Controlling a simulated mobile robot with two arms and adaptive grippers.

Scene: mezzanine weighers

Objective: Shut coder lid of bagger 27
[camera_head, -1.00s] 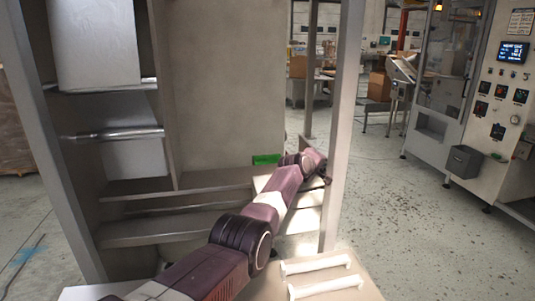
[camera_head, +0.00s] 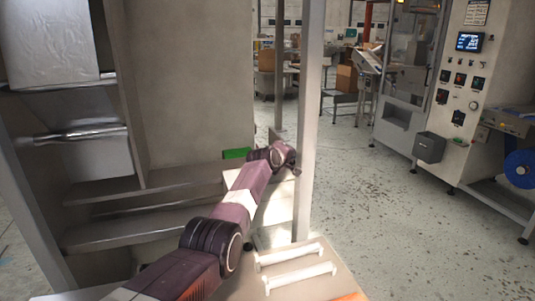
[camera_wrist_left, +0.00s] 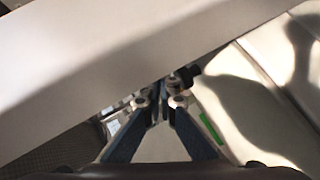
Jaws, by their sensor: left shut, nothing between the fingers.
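My left arm crosses the head view from the bottom towards an upright metal post. Its wrist ends close to that post, and the fingers cannot be made out there. In the left wrist view my left gripper (camera_wrist_left: 160,98) is shut and empty, its two dark fingers together. A broad pale panel (camera_wrist_left: 110,60) slants across that view, close beyond the fingertips; whether they touch it I cannot tell. I cannot pick out the coder lid or a number 27 for certain. My right gripper is not in view.
The metal post (camera_head: 309,120) stands beside my left wrist. A grey frame with shelves (camera_head: 120,232) and a small green patch (camera_head: 237,153) are on the left. A machine with a lit screen (camera_head: 470,42) and grey bin (camera_head: 429,147) stands at right. Speckled floor (camera_head: 400,220) between is open.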

